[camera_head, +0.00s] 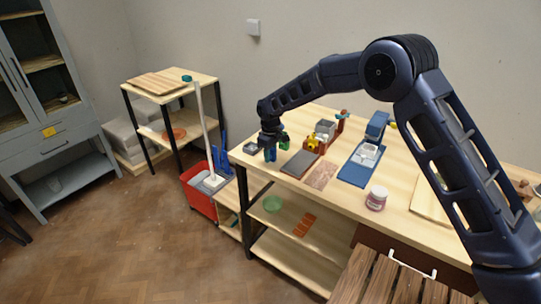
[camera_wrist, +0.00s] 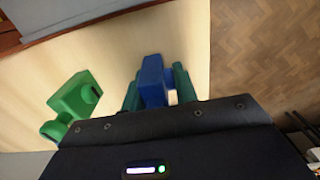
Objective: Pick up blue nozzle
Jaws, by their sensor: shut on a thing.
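The blue nozzle (camera_wrist: 152,80) shows in the wrist view between the two teal fingers of my gripper (camera_wrist: 156,90). My gripper is shut on it. In the head view my gripper (camera_head: 270,154) points down at the left end of the wooden table (camera_head: 400,205), and the nozzle is too small and covered there to tell apart from the fingers. I cannot tell whether the nozzle touches the tabletop. A green nozzle-like piece (camera_wrist: 75,98) lies to the left in the wrist view, apart from the fingers. It also shows just right of my gripper in the head view (camera_head: 284,141).
A grey board (camera_head: 299,164), a yellow piece (camera_head: 313,143), a grey box (camera_head: 325,128) and a blue mat (camera_head: 352,174) lie to the right of my gripper. A jar (camera_head: 377,198) stands near the front edge. A red mop bucket (camera_head: 199,197) stands on the floor left of the table.

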